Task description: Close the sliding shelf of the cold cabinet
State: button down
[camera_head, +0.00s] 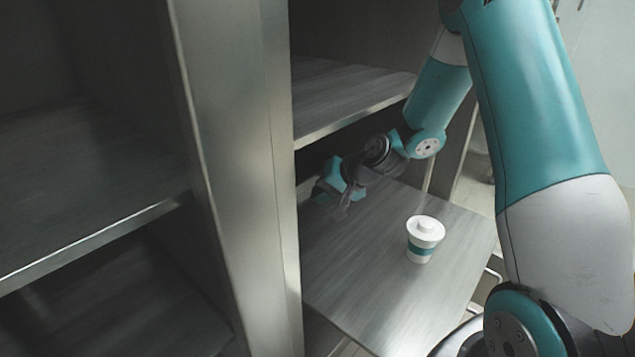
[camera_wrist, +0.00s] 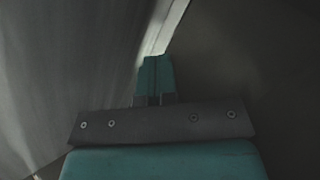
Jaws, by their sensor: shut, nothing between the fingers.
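The sliding shelf (camera_head: 375,275) of the cold cabinet (camera_head: 235,120) is a grey wood-grain board, pulled out at the lower right in the head view. A white lidded cup with a teal band (camera_head: 424,240) stands upright on it. My gripper (camera_head: 338,200) is low over the back left part of the shelf, under the fixed shelf above and close to the cabinet's inside. Whether it touches the shelf is not clear. In the wrist view my gripper (camera_wrist: 154,80) shows its teal fingers together with nothing between them, beside a bright metal edge.
A metal upright (camera_head: 235,200) divides the cabinet, with more shelves (camera_head: 90,225) on the left. A metal handle (camera_head: 490,275) shows by the shelf's right edge.

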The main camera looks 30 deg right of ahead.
aim_at(311, 179)
jog(key=w+d+f+m+t, duration=0.1)
jog(key=w+d+m+t, duration=0.1)
jog(key=d, duration=0.1)
jog(key=w+d+f+m+t, duration=0.2)
jog(key=d+m, duration=0.1)
jog(key=d, duration=0.1)
jog(key=w+d+f+m+t, duration=0.1)
jog(key=w+d+m+t, duration=0.1)
jog(key=d+m, duration=0.1)
jog(key=shift+d+f+h, duration=0.15)
jog(key=shift+d+h, duration=0.15)
jog(key=shift+w+f, duration=0.15)
jog(key=shift+w, duration=0.2)
jog(key=b+x, duration=0.3)
jog(key=x, duration=0.6)
jog(key=shift+w, duration=0.1)
